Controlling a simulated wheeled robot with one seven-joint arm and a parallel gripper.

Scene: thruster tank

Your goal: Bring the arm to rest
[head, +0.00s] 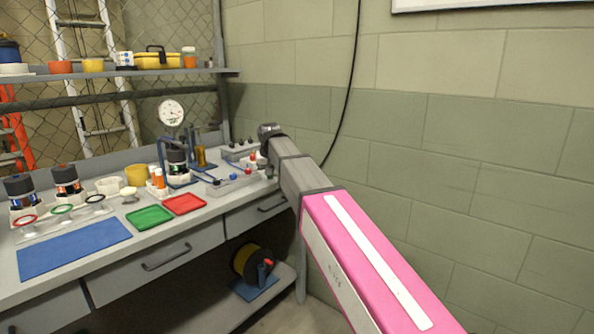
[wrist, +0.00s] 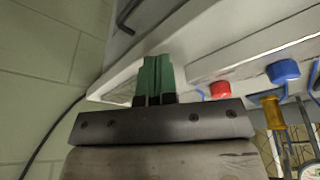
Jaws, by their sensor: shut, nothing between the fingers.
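My arm, pink and grey, reaches from the lower right of the head view toward the right end of the grey workbench (head: 195,228). My gripper shows in the wrist view (wrist: 155,78), with its green fingers shut together and nothing between them. It is close to the bench's right end, near a grey block with a red knob (wrist: 220,90) and a blue knob (wrist: 283,71). In the head view the gripper's fingers are hidden behind my arm. I cannot tell whether the fingers touch the bench.
The bench carries a blue mat (head: 75,247), a green tray (head: 149,218), a red tray (head: 184,204), several jars and a dial gauge (head: 171,112). A block wall (head: 470,150) with a hanging black cable (head: 350,75) stands behind my arm. The space right of the bench looks clear.

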